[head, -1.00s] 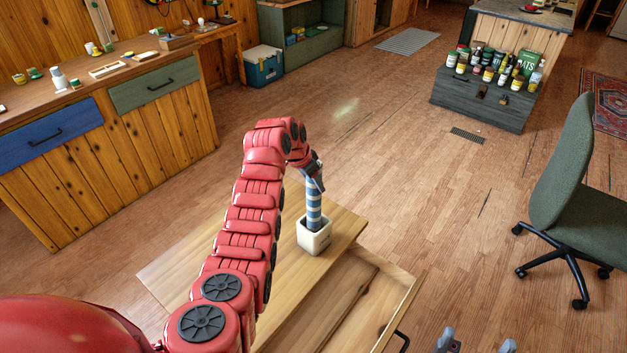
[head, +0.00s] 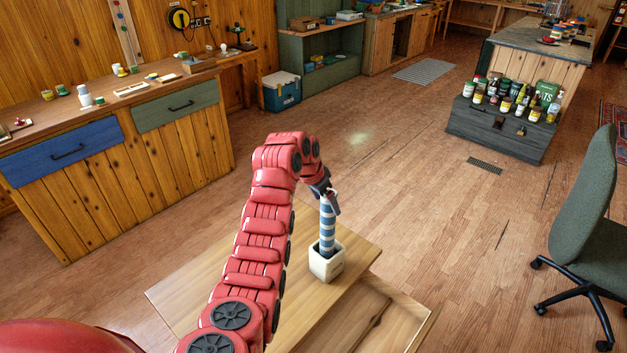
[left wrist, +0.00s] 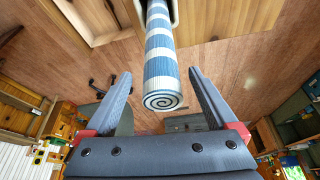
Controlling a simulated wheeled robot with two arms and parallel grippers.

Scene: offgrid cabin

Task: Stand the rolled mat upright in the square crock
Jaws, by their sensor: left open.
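The rolled mat (head: 327,228), striped blue and white, stands roughly upright in the square cream crock (head: 326,263) on the wooden table. Its lower end is hidden inside the crock. My left gripper (head: 329,194) is at the mat's top end. In the left wrist view the mat's spiral end (left wrist: 163,100) shows between the two spread fingers of the left gripper (left wrist: 157,75), with a gap on each side. Part of the crock's pale rim (left wrist: 176,12) shows at the top of that view. My right gripper is out of view.
The wooden table (head: 215,290) has an open drawer (head: 378,325) at its front right. A green office chair (head: 585,200) stands on the right. A dark chest (head: 495,130) bearing cans and jars is farther back. Floor around the table is clear.

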